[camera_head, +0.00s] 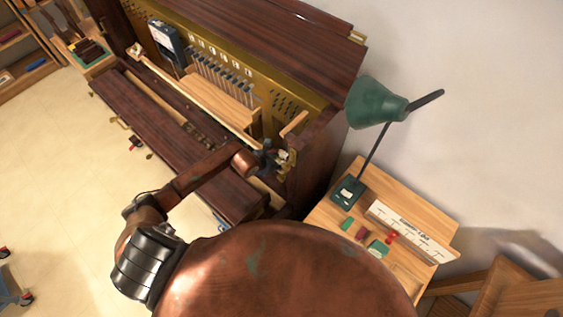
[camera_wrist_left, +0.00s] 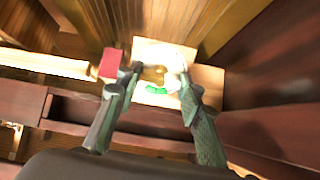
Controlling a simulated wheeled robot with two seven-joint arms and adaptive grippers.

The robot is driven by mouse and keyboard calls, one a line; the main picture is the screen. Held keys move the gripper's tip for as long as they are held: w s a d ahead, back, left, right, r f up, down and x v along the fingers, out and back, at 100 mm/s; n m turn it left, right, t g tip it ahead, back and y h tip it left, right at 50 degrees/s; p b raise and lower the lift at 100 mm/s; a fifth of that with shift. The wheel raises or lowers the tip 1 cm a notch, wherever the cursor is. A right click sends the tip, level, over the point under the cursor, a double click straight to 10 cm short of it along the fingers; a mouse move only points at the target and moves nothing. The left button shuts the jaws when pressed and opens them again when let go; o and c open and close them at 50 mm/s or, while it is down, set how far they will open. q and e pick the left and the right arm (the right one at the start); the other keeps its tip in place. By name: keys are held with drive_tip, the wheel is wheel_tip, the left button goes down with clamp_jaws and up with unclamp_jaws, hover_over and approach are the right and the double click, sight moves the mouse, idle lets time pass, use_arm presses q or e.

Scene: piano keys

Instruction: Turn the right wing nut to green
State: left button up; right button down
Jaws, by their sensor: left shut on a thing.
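The right wing nut (camera_wrist_left: 153,75) is a small brass piece at the right end of the open piano, and it shows between my fingertips in the left wrist view. A red patch (camera_wrist_left: 109,63) lies left of it and a green patch (camera_wrist_left: 155,89) just below it. The brass fitting (camera_head: 287,158) around it shows in the head view, partly hidden by my gripper. My left gripper (camera_head: 270,156) reaches it from the left, its fingers closed on the wing nut; the fingers also show in the left wrist view (camera_wrist_left: 158,78). Which colour the nut points to I cannot tell. My right gripper is out of view.
The piano's dark wooden side (camera_wrist_left: 275,85) stands close on the right of the gripper. The fallboard (camera_head: 165,130) lies in front. A wooden side table (camera_head: 328,212) with a green lamp (camera_head: 374,103) stands to the right. Open floor (camera_head: 60,160) is at the left.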

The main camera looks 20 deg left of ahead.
use_arm(q)
drive_tip(key=shift+m, duration=0.3)
drive_tip(key=m+b, duration=0.2)
drive_tip(key=m, duration=0.1)
drive_tip(key=shift+f, duration=0.15)
drive_tip(key=shift+m, duration=0.3)
drive_tip(key=shift+m+b, duration=0.6)
drive_tip(key=shift+m, duration=0.2)
drive_tip(key=shift+m+b, duration=0.5)
drive_tip(key=shift+m, duration=0.3)
drive_tip(key=o, duration=1.1)
drive_tip(key=shift+c, duration=0.2)
